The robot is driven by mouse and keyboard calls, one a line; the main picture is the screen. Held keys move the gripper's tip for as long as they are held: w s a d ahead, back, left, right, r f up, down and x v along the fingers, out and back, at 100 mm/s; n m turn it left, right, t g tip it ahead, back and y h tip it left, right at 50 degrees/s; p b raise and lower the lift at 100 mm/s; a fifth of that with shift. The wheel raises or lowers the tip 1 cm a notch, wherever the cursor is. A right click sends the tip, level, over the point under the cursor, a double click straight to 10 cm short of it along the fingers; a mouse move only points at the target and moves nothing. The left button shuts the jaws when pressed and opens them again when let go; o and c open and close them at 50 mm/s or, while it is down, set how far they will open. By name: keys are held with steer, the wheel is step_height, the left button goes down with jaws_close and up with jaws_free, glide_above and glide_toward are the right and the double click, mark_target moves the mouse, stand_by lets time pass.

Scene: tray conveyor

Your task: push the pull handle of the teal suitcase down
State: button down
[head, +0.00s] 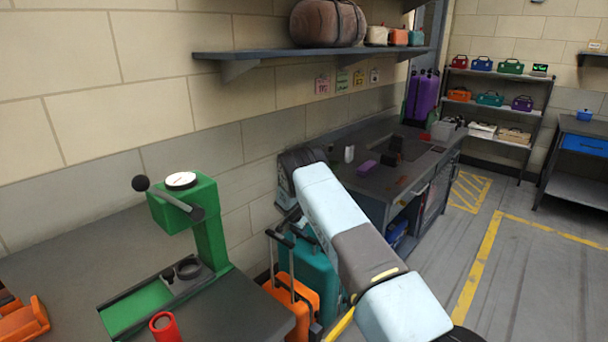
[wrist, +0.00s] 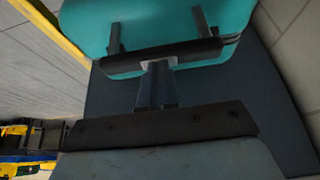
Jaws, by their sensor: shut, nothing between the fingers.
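The teal suitcase (head: 310,268) stands upright on the floor beside the left workbench, partly behind an orange suitcase and my arm. Its teal top also shows in the wrist view (wrist: 155,15). Its pull handle is a dark crossbar (wrist: 190,51) on two posts, which stand some way out of the suitcase. My gripper (wrist: 158,65) is shut and empty, with its fingertips at the middle of the crossbar. They overlap it in the picture; I cannot tell if they press on it. In the head view my arm hides the fingertips.
The orange suitcase (head: 305,301), with its own pull handle raised, stands close in front of the teal one. The left workbench (head: 75,250) carries a green press (head: 208,225). A dark counter (head: 385,180) is behind my arm. The floor at right is clear.

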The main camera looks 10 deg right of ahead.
mark_target(302, 238)
step_height(302, 238, down, 4)
steer(key=shift+f, duration=0.15)
steer(key=shift+s+a, duration=0.1)
steer(key=shift+s+a+r, duration=0.15)
steer(key=shift+a+r, duration=0.05)
steer(key=shift+a, duration=0.15)
steer(key=shift+s+a+r, duration=0.35)
steer(key=shift+s+a, duration=0.3)
steer(key=shift+a, duration=0.15)
steer(key=shift+w+d+f, duration=0.25)
steer(key=shift+w+d, duration=0.15)
steer(key=shift+d, duration=0.15)
steer(key=shift+w+d+f, duration=0.2)
steer(key=shift+w+d, duration=0.15)
steer(key=shift+d, duration=0.15)
steer(key=shift+w+d+r, duration=0.15)
steer(key=shift+w+d, duration=0.05)
step_height(302, 238, up, 31)
